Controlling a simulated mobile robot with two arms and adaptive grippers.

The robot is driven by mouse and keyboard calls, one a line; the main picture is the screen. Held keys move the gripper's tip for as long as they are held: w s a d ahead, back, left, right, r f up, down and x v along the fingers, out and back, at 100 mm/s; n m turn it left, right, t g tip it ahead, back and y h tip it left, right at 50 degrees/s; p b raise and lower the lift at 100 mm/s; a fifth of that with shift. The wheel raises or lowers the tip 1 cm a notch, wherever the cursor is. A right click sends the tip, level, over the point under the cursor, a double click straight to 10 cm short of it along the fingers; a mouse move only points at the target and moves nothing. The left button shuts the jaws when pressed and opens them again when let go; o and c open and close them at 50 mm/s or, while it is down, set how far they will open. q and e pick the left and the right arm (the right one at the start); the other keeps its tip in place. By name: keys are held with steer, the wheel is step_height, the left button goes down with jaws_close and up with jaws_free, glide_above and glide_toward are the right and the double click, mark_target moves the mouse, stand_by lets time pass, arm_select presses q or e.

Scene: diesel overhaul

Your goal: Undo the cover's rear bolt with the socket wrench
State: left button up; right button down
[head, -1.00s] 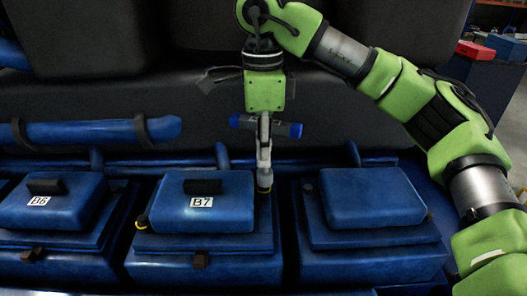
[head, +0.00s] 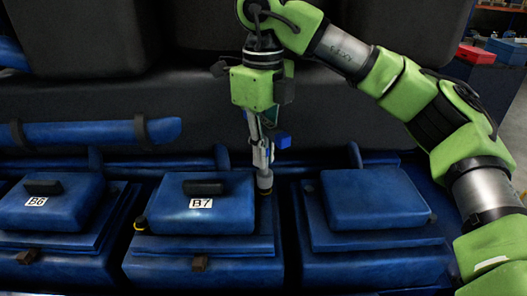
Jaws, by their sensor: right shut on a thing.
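The B7 cover (head: 202,218) is a blue box lid with a black handle and a white B7 label, in the middle of the head view. My right gripper (head: 262,140) points down above the cover's right rear side and is shut on the socket wrench (head: 264,160). The wrench is a grey upright shaft with a blue handle end, and its socket end is down at the cover's right edge. The rear bolt is hidden under or behind the socket, so I cannot tell how far they engage. My left gripper is not in view.
The B6 cover (head: 50,203) is at the left and an unlabelled blue cover (head: 373,199) at the right. A blue pipe (head: 90,134) runs behind at the left. Dark engine bulk rises at the back. A red box (head: 475,54) stands far off at upper right.

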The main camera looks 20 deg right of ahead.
steer(key=shift+w+f, duration=0.1)
stand_by(0.5)
steer(key=shift+f+b, duration=0.6)
steer(key=shift+f, duration=0.1)
steer(key=shift+r+n, duration=0.1)
steer(key=shift+n, duration=0.2)
steer(key=c, duration=2.8)
jaws_free()
steer(key=shift+r, duration=0.1)
jaws_close()
steer(key=shift+r+p, duration=1.65)
steer(key=shift+r, duration=0.05)
